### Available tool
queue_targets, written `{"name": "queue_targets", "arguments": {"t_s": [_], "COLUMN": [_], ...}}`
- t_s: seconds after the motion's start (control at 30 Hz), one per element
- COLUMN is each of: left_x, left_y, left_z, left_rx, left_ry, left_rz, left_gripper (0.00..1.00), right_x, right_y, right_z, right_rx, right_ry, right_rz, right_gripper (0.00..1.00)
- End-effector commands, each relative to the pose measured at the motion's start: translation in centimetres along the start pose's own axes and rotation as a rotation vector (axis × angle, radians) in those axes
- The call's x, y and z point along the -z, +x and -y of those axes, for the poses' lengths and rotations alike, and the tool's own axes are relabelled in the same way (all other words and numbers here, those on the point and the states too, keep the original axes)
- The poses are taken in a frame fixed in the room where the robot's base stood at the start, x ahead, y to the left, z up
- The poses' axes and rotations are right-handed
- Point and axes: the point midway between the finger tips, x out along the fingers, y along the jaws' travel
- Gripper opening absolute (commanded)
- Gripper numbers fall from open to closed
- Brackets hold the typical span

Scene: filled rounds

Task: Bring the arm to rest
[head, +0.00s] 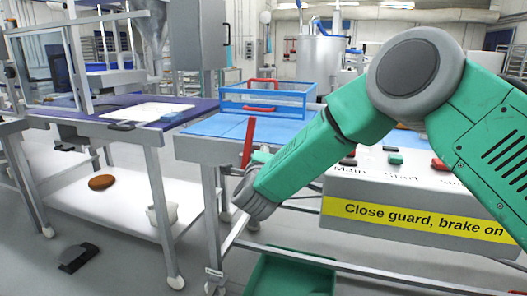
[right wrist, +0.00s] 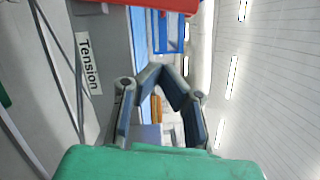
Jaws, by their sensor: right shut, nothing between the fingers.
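My right arm (head: 310,155) is green with grey joints. It comes in from the right in the head view and reaches down and left across the front of the bench, over the labelled control panel. Its grey wrist end is beside the lower part of an upright red bar (head: 249,142); whether they touch I cannot tell. In the right wrist view my right gripper (right wrist: 163,72) has its fingers together with nothing between them. In the head view the fingers are mostly hidden. My left gripper is not in view.
A control panel (head: 350,190) with buttons and a yellow sign (head: 416,217) stands under my arm. A blue crate (head: 268,100) is on the bench behind. A green bin (head: 290,274) is below. A "Tension" label (right wrist: 89,63) shows in the wrist view. A table (head: 135,135) stands left.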

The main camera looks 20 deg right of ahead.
Motion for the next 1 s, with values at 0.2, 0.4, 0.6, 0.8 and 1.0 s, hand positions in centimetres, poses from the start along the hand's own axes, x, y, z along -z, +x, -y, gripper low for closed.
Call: {"name": "queue_targets", "arguments": {"t_s": [0.2, 0.4, 0.6, 0.8, 1.0], "left_x": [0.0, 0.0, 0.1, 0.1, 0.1], "left_y": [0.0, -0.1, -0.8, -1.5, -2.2], "left_z": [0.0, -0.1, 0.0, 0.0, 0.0], "left_rx": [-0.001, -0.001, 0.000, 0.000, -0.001], "left_ry": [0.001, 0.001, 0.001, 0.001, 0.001], "left_rz": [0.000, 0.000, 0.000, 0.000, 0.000], "left_gripper": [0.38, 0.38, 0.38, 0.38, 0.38], "right_x": [0.3, 0.5, 4.0, 11.1, 19.7], "right_y": [0.0, -0.9, -6.3, -16.0, -27.7], "right_z": [0.1, -2.0, -11.8, -21.6, -26.9], "right_rx": [0.000, -0.042, -0.267, -0.549, -0.819], "right_ry": [0.003, -0.073, -0.472, -0.930, -1.300], "right_rz": [-0.002, 0.022, 0.178, 0.434, 0.751], "right_gripper": [0.00, 0.00, 0.00, 0.00, 0.00]}}
